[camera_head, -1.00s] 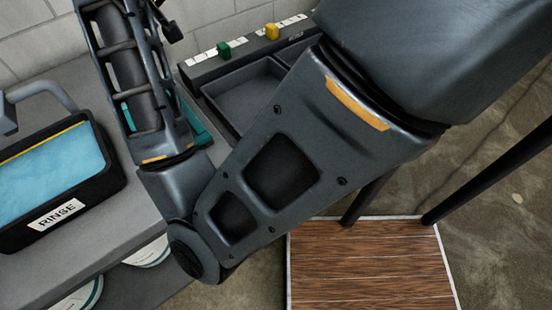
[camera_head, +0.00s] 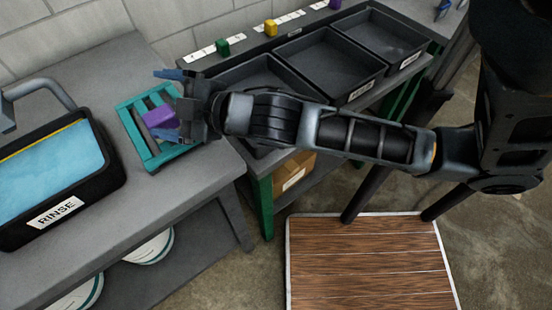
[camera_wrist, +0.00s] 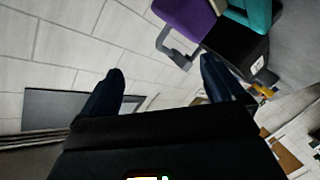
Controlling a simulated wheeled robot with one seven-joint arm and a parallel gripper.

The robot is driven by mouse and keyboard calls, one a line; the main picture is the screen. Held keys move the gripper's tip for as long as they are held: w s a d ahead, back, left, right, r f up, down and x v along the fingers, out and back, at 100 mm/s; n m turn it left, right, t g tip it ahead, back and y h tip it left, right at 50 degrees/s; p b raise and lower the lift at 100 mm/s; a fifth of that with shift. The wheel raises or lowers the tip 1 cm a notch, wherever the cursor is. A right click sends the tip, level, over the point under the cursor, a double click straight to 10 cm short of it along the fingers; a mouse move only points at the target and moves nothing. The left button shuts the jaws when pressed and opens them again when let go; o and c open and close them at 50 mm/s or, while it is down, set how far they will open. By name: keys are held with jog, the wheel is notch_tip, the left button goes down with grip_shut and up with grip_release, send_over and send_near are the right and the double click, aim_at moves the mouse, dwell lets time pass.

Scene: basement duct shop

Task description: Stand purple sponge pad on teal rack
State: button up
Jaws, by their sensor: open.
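The teal rack (camera_head: 135,128) stands on the grey bench, right of the rinse tub. The purple sponge pad (camera_head: 160,117) is at the rack, among its bars; its lower part is hidden, so I cannot tell how firmly it is seated. In the wrist view my gripper (camera_wrist: 163,86) is open and empty. The purple pad (camera_wrist: 186,16) and teal rack (camera_wrist: 262,14) show at the top of that view, beyond the right finger.
The black rinse tub (camera_head: 108,185) with blue contents stands left of the rack, near a grey tap (camera_head: 45,88). Dark trays (camera_head: 330,60) are at the back right, behind my arm. Green (camera_head: 223,47), yellow (camera_head: 271,28) and purple (camera_head: 335,4) blocks sit on the ledge above them.

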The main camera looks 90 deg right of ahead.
jog(key=s+a+f+m+y, duration=0.1)
jog(key=s+a+m+y, duration=0.4)
jog(key=s+a, duration=1.1)
jog(key=s, duration=0.3)
jog(key=shift+a+f, duration=0.2)
jog(key=shift+f, duration=0.15)
